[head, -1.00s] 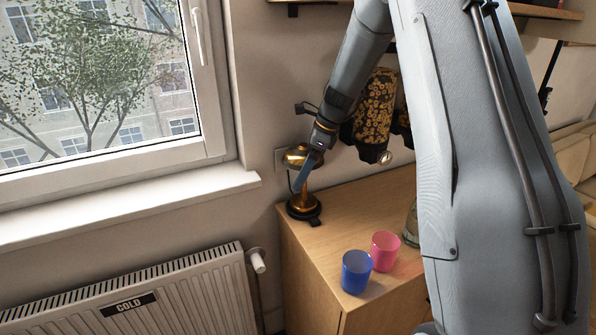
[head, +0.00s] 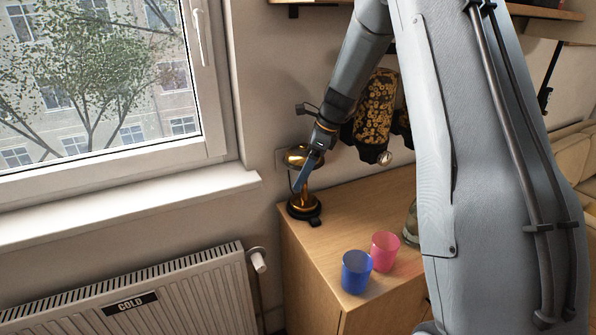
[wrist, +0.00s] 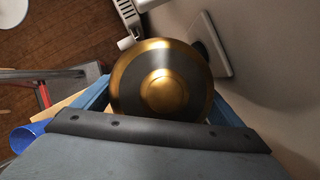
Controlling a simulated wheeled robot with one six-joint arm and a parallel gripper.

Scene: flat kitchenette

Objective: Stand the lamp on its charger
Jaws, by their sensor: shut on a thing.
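The brass lamp (head: 297,156) stands upright at the back left corner of the wooden cabinet top, near the wall. Its domed shade (wrist: 165,85) fills the middle of the wrist view. The charger (head: 306,217) shows as a dark disc at the lamp's foot. The lamp's base appears over it, but I cannot tell whether it is fully seated. My gripper (head: 302,180) is shut on the lamp below the shade, with a blue finger on either side in the wrist view. The stem and the fingertips' contact are hidden by the shade there.
A blue cup (head: 356,272) and a pink cup (head: 385,251) stand towards the cabinet's front. Patterned dispensers (head: 376,105) hang close to my arm. A wall socket (head: 282,158) is behind the lamp. The cabinet top (head: 345,205) is clear between lamp and cups.

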